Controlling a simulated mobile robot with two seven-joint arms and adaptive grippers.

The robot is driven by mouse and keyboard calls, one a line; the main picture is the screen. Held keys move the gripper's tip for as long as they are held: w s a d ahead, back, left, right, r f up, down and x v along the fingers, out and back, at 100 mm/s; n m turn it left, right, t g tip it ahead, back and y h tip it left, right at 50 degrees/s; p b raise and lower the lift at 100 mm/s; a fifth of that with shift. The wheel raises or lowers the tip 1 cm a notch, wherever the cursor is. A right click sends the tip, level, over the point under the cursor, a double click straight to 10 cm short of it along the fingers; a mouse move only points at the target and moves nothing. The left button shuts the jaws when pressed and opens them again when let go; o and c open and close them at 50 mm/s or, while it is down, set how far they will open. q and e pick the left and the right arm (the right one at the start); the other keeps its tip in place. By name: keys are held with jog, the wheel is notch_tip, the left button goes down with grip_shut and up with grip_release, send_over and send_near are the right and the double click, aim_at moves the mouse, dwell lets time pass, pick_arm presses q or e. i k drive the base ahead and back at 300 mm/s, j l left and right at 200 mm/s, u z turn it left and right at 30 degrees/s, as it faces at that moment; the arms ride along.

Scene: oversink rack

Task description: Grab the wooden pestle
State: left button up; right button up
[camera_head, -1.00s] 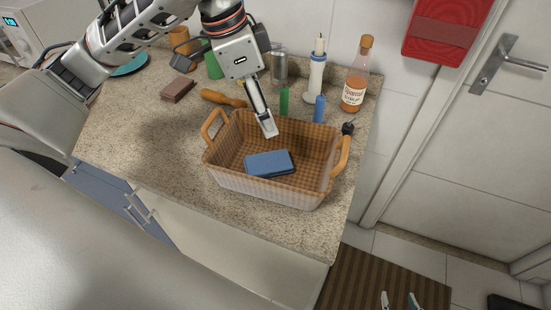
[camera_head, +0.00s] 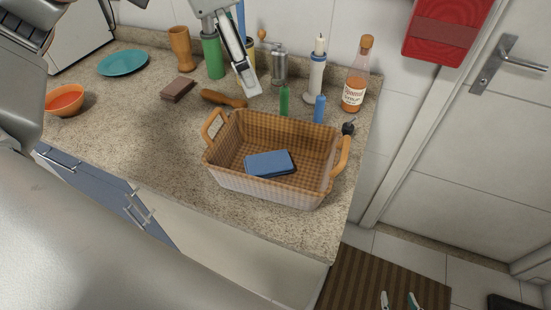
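The wooden pestle (camera_head: 222,98) lies on the speckled counter, behind the left handle of the wicker basket. My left gripper (camera_head: 247,84) reaches down from the top edge, just behind and right of the pestle. Its fingers show nearly edge-on, so I cannot tell how far apart they are or whether they touch the pestle. My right gripper (camera_head: 399,301) shows only as two fingertips at the bottom edge, apart and empty, over the striped mat.
The wicker basket (camera_head: 230,178) holds a blue item (camera_head: 270,163). A brown block (camera_head: 177,89), green bottle (camera_head: 284,100), blue bottle (camera_head: 319,108), metal grinder (camera_head: 280,64) and syrup bottle (camera_head: 355,88) stand nearby. The counter's left front is clear.

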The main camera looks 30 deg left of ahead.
aim_at(218, 98)
jog(key=k+l, duration=0.2)
jog(key=l, duration=0.2)
jog(key=k+l, duration=0.45)
jog(key=l, duration=0.3)
